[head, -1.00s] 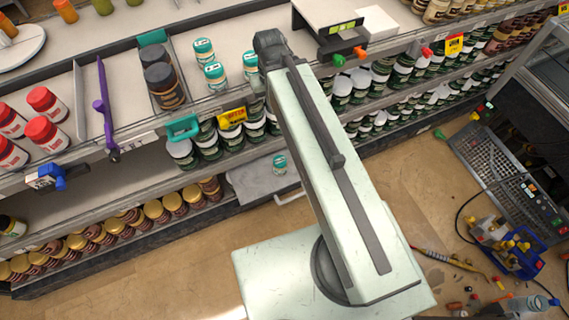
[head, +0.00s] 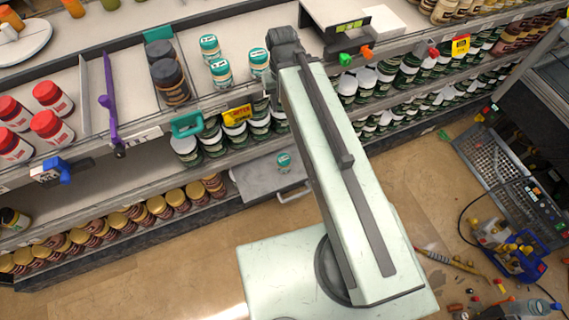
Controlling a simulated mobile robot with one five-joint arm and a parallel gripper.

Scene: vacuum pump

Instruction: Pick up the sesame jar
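No label is readable enough to tell which jar is the sesame jar. Small teal-lidded jars with pale labels stand on the upper shelf, such as one jar (head: 220,73) left of my arm's end. A similar single jar (head: 284,162) stands on a grey tray below the shelves. Two dark-lidded jars (head: 172,82) and several red-lidded white jars (head: 53,97) stand further left. My arm reaches up the picture to the shelf edge. Its dark end (head: 284,48) is beside the teal-lidded jars. The gripper's fingers cannot be made out, and nothing held shows.
A purple divider (head: 109,100) and teal clip (head: 186,124) are on the shelf. Green-labelled jars (head: 235,131) fill the shelf below. A grey tray (head: 255,181) juts out under them. Tools and a blue caddy (head: 525,255) lie on the floor at right.

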